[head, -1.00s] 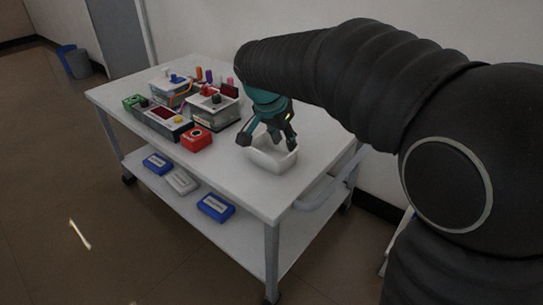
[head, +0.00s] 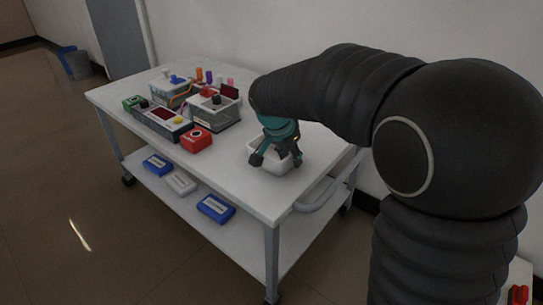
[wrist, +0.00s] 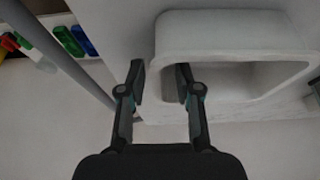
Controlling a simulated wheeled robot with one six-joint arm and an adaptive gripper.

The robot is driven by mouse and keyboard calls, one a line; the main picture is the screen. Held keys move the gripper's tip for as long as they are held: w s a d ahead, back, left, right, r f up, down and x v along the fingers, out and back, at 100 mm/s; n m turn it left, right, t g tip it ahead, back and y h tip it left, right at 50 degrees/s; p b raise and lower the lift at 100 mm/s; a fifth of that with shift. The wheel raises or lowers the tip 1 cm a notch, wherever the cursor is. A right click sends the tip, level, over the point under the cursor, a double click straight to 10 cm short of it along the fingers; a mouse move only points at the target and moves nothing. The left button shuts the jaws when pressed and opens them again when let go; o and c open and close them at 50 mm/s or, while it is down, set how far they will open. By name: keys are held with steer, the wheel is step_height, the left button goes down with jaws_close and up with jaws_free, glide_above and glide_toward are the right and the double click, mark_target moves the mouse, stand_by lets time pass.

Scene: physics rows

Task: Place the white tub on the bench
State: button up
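The white tub (head: 274,170) stands on the top of a white cart, near its right end. It shows large in the wrist view (wrist: 225,35), its opening toward the lower right. My gripper (head: 277,160) is at the tub, with its fingers apart. In the wrist view my gripper (wrist: 161,82) has one fingertip outside the tub's left wall and the other inside. A gap shows between the outer finger and the wall. The gripper hides part of the tub in the head view. I cannot tell any bench apart from the cart.
The white cart (head: 235,182) holds several devices and a red box (head: 196,139) left of the tub. Blue boxes (head: 215,208) lie on its lower shelf. A handle (head: 325,190) sticks out at its right end. A red item (head: 519,294) shows at the lower right.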

jaws_close()
steer(key=shift+r, duration=0.1)
